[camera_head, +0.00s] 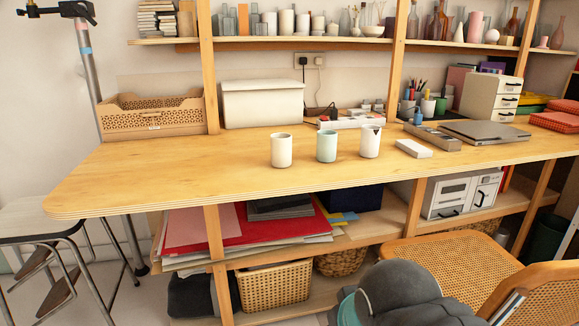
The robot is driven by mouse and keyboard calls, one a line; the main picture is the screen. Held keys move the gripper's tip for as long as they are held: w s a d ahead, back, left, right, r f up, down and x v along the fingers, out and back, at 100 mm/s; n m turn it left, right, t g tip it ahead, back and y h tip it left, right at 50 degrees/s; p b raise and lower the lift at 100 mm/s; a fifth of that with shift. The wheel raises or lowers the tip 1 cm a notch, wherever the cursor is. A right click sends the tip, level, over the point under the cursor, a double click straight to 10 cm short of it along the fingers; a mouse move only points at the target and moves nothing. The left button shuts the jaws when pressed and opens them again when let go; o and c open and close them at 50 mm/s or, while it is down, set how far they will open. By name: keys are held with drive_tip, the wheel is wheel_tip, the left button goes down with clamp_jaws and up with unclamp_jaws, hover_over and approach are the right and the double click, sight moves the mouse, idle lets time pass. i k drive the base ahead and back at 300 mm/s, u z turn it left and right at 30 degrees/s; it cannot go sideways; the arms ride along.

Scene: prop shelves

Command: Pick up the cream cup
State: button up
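A cream cup (281,151) stands upright on the wooden desk (180,172), leftmost of three vessels in a loose row. A pale mint-green cup (327,147) stands to its right, apart from it. An off-white cup (370,142) with a notched or spouted rim stands further right. Nothing covers the cream cup. My gripper is not in view; only a rounded dark grey and teal arm part shows at the bottom right, well below the desk edge.
The desk left of the cups is clear. Behind stand a white box (262,104) and a wooden crate (153,113). A small white block (414,148) and grey tray (433,136) lie right. A woven chair (455,262) stands in front, a stool (40,218) at left.

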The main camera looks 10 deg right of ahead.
sight(280, 142)
drive_tip(key=k, duration=0.7)
drive_tip(key=u, duration=0.8)
drive_tip(key=i, duration=1.2)
drive_tip(key=z, duration=0.65)
